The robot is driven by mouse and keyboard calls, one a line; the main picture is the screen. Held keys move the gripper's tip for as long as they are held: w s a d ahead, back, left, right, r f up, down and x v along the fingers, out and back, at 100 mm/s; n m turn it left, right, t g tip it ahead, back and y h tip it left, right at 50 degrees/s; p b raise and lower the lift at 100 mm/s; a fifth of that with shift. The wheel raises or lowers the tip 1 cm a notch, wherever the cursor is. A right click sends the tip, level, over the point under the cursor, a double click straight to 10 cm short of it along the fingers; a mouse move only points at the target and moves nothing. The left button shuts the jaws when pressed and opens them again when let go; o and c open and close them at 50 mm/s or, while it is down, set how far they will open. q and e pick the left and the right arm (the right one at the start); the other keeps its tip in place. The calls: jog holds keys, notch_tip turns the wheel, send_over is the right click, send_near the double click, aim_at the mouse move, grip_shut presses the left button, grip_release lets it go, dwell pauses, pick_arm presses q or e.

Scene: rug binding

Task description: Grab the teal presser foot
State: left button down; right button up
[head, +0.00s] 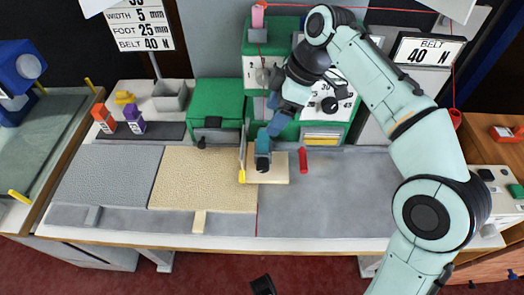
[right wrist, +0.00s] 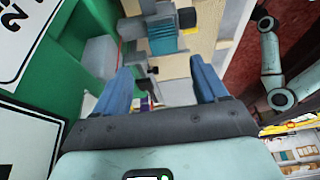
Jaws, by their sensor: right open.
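The teal presser foot (head: 263,143) is at the sewing machine's needle area, above a small beige piece (head: 277,172) on the worktable. In the right wrist view it shows as a ribbed teal block (right wrist: 163,38) with a black knob beside it. My right gripper (head: 278,120) is just above and behind the foot in the head view, with its blue fingers pointing down. In the right wrist view the fingers (right wrist: 163,78) are spread with nothing between them, and the foot is beyond their tips. My left gripper is not in view.
The green machine (head: 215,105) stands close around my right gripper. The grey tabletop (head: 350,200) at right is mostly clear.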

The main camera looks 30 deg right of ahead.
aim_at(263, 137)
jog(key=b+x, duration=0.1)
jog(key=x, duration=0.2)
jog(key=shift+a+f, duration=0.1)
jog(key=shift+f, duration=0.15)
jog(key=f+b, duration=0.1)
jog(key=f, duration=0.1)
jog(key=shift+s+a+f+b, duration=0.1)
jog(key=shift+a+f+b, duration=0.15)
jog(key=shift+a+b, duration=0.1)
jog(key=shift+b+x, duration=0.4)
jog(key=shift+x, duration=0.5)
jog(key=shift+a+f, duration=0.1)
jog(key=shift+f, duration=0.1)
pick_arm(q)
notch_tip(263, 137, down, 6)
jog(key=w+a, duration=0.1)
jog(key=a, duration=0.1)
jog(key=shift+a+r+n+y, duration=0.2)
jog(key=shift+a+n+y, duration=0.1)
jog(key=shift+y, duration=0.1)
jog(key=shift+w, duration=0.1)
pick_arm(e)
jog(key=shift+c, duration=0.3)
jog(key=c, duration=1.1)
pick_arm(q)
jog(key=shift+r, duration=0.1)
pick_arm(e)
jog(key=shift+r, duration=0.1)
